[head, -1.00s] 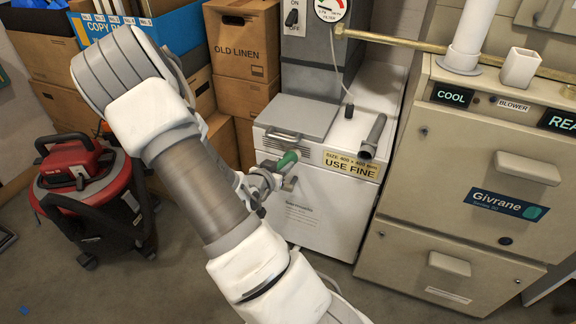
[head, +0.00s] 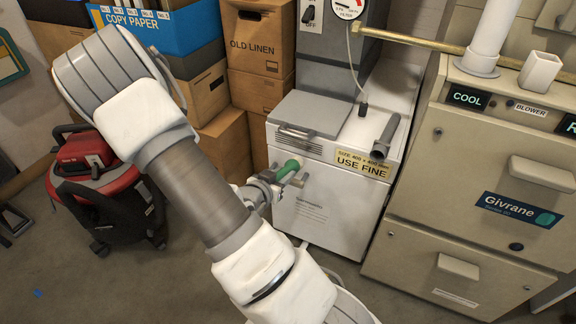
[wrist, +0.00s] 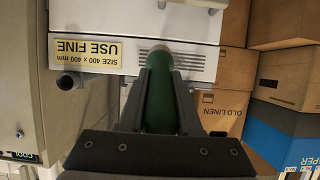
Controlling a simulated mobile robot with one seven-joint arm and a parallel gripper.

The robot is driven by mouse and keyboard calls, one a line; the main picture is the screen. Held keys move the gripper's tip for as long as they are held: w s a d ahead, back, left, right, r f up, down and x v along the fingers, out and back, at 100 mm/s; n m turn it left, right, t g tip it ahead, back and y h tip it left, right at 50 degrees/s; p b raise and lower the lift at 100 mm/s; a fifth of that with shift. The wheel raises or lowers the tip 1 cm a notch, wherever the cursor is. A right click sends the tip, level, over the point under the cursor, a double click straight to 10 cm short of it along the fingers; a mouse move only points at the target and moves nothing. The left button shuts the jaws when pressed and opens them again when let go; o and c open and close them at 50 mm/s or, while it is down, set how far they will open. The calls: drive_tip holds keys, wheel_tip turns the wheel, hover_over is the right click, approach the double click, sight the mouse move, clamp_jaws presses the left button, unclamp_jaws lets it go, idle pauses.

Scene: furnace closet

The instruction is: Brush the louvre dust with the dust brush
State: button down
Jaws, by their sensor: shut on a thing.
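My gripper (head: 272,181) is shut on the green handle of the dust brush (head: 288,169), in front of the white filter cabinet (head: 325,200). In the wrist view, my gripper (wrist: 164,85) holds the green dust brush (wrist: 159,95) between both fingers. The brush's bristles are not visible. The louvre (head: 302,142), a set of dark slots, is in the cabinet's upper front, left of the "USE FINE" label. The louvre slots (wrist: 192,60) also show beside the brush in the wrist view. I cannot tell whether the brush touches them, and dust is not discernible.
A grey pipe stub (head: 384,138) and a grey lid with a handle (head: 308,113) are on the cabinet top. The beige furnace (head: 480,170) stands right. Cardboard boxes (head: 262,45) and a red vacuum (head: 90,165) stand left. The floor in front is clear.

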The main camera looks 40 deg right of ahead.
drive_tip(key=s+a+p, duration=0.3)
drive_tip(key=s+a, duration=0.1)
drive_tip(key=a, duration=0.5)
drive_tip(key=shift+a, duration=0.3)
drive_tip(key=c, duration=1.2)
unclamp_jaws()
clamp_jaws()
